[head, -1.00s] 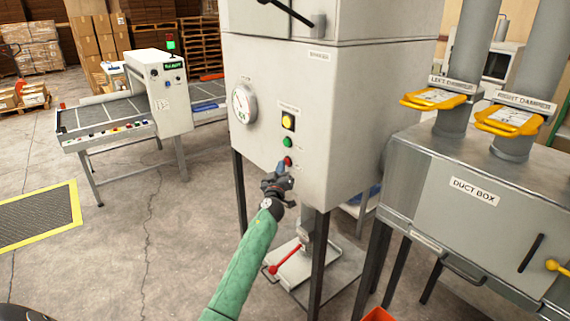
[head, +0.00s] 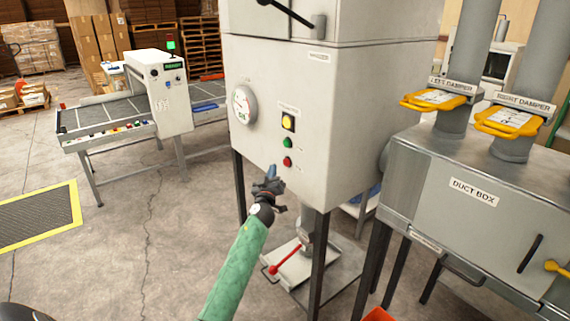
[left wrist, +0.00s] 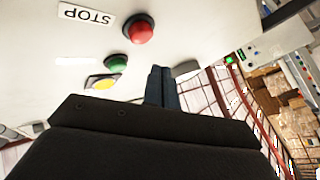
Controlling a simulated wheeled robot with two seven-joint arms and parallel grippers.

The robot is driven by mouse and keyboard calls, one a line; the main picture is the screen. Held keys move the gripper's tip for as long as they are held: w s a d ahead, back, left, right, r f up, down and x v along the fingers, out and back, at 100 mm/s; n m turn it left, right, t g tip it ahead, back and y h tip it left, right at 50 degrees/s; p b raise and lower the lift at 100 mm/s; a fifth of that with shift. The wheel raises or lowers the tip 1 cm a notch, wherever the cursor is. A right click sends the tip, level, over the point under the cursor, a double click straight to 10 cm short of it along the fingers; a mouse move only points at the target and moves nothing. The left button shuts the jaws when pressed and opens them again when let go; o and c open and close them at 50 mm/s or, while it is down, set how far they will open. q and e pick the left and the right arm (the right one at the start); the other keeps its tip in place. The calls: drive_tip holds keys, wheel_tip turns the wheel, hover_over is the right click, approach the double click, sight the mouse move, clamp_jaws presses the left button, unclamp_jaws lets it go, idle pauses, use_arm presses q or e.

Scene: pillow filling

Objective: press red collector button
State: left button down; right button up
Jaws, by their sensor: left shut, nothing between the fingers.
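The red button (head: 287,161) is on the front of the white collector cabinet (head: 335,120), below a green button (head: 287,143) and a yellow lamp or button (head: 288,122). My left gripper (head: 271,172) is shut and empty, just left of and below the red button in the head view, apart from it. In the left wrist view the red button (left wrist: 138,28) shows uncovered beside a STOP label (left wrist: 86,15), with the green button (left wrist: 117,64) near it. The closed fingers (left wrist: 162,88) point toward the panel. My right gripper is not in view.
A round gauge (head: 243,104) is on the cabinet's left part. A red-handled pedal or lever (head: 288,258) sits below the cabinet among its dark legs. The duct box (head: 470,195) with yellow damper handles stands at right. A conveyor (head: 110,120) stands at left; floor between is clear.

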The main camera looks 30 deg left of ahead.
use_arm(q)
drive_tip(key=shift+s+a, duration=0.25)
drive_tip(key=shift+s, duration=0.35)
drive_tip(key=shift+s+a, duration=0.25)
drive_tip(key=shift+s, duration=0.35)
